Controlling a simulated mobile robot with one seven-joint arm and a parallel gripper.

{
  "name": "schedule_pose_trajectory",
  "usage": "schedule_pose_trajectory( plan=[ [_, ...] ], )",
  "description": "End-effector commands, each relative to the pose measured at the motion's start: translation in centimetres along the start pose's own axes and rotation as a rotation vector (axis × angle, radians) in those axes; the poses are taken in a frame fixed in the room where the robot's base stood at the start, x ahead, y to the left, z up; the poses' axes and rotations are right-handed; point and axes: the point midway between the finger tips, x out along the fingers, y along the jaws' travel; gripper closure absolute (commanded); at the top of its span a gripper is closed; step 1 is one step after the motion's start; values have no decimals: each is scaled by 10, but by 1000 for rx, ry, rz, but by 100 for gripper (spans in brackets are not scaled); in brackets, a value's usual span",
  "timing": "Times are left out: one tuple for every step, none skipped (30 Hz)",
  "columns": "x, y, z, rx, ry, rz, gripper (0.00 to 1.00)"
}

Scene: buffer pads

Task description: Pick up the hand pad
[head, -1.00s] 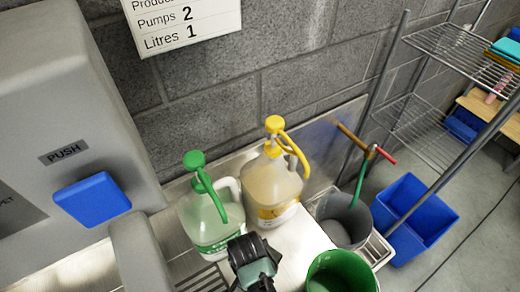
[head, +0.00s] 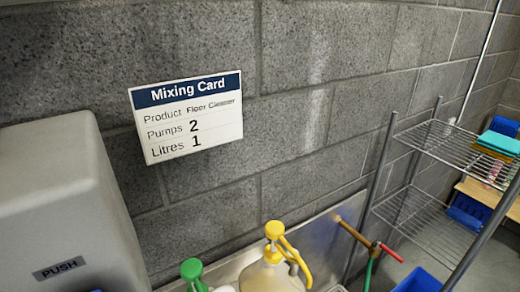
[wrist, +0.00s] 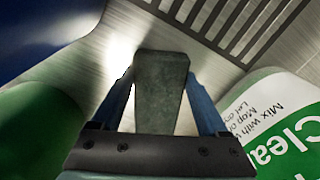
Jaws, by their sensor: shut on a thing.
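The hand pad (wrist: 160,110), a dark grey-green block, sits between the two fingers of my gripper (wrist: 161,76) in the wrist view. The blue-edged fingers are shut on its sides, and its end points away from the wrist. The pad is above a shiny metal surface (wrist: 118,45) and appears clear of it. My gripper and the pad are out of the head view now.
A bottle with a green and white label (wrist: 275,125) is close on the right in the wrist view; a green object (wrist: 40,130) is close on the left. The head view shows yellow (head: 275,231) and green (head: 192,270) pump tops, a mixing card (head: 190,120) and a wire rack (head: 440,150).

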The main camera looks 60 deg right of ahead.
Motion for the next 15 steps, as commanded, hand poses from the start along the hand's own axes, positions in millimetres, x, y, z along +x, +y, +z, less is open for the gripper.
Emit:
schedule_pose_trajectory(
  plan=[
    [0,0,0,0,0,0,79],
    [0,0,0,0,1,-1,85],
    [0,0,0,0,1,-1,88],
    [-1,0,0,0,1,-1,88],
    [-1,0,0,0,1,-1,88],
    [-1,0,0,0,1,-1,88],
    [-1,0,0,0,1,-1,88],
    [-1,0,0,0,1,-1,88],
    [-2,-1,0,0,1,-1,88],
    [-3,-1,0,0,1,-2,88],
    [-4,-1,0,0,1,-2,88],
    [-6,-1,0,0,1,-2,88],
    [-8,-1,0,0,2,-2,88],
    [-11,-1,0,-1,2,-3,88],
    [-15,-1,0,-1,2,-3,88]
  ],
)
